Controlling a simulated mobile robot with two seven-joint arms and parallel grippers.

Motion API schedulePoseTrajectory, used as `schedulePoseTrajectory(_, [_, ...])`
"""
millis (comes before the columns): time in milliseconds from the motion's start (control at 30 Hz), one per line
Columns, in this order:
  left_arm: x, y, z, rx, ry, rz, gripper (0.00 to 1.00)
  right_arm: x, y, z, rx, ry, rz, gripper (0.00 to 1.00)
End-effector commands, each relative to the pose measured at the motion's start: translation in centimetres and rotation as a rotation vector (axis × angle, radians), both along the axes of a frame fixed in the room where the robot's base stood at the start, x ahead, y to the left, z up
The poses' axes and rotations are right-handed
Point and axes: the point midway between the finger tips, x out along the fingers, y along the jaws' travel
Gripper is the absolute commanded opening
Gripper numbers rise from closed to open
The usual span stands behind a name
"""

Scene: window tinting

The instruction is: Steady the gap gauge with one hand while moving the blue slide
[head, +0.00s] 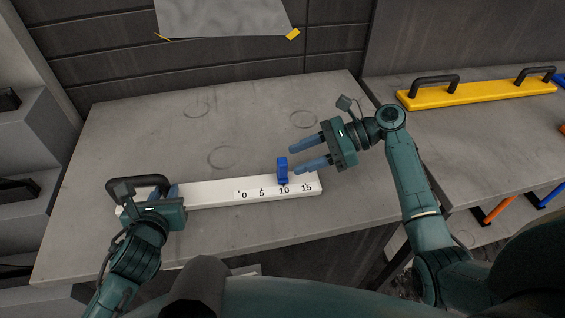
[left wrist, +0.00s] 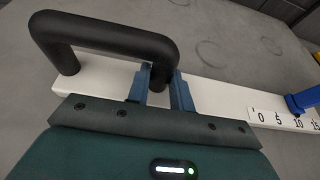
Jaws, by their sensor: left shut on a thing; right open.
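The gap gauge (head: 215,192) is a long white bar lying on the grey table, with a scale reading 0, 5, 10 and 15. It also shows in the left wrist view (left wrist: 222,97). A black handle (head: 140,181) stands at its left end. The blue slide (head: 282,168) sits upright on the bar near the 10 mark; it shows at the right edge of the left wrist view (left wrist: 302,101). My left gripper (left wrist: 163,86) is shut on one leg of the black handle. My right gripper (head: 301,157) is open and empty, its fingers pointing left, close to the right of the blue slide.
The grey table (head: 150,130) is bare behind the gauge apart from faint rings. A yellow bar with black handles (head: 450,94) lies on the surface to the right. A grey sheet with yellow corners (head: 225,15) is on the back wall.

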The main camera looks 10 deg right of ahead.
Motion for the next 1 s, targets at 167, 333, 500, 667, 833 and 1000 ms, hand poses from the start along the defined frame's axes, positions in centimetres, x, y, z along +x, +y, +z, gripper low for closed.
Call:
schedulePoseTrajectory(167, [0.1,-0.1,0.3,-0.006,-0.007,-0.001,0.00,-0.3,-3.0,1.3,-0.003,0.000,0.000,0.45])
schedulePoseTrajectory(333, [0.1,-0.1,0.4,-0.006,-0.007,-0.001,0.00,-0.4,-4.4,1.8,-0.001,0.001,0.000,0.45])
schedulePoseTrajectory(500, [0.1,-0.1,0.4,-0.007,-0.007,-0.001,0.00,-0.5,-4.7,2.0,0.000,0.001,0.001,0.45])
schedulePoseTrajectory(667, [0.1,-0.1,0.4,-0.007,-0.008,-0.001,0.00,-0.5,-4.6,2.0,0.000,0.001,0.001,0.45])
schedulePoseTrajectory(833, [0.1,-0.1,0.4,-0.006,-0.007,-0.001,0.29,-0.5,-4.6,1.9,0.000,0.001,0.001,0.45])
schedulePoseTrajectory(1000, [0.1,-0.1,0.2,-0.004,-0.005,-0.001,0.43,-0.5,-4.6,1.9,0.000,0.001,0.001,0.45])
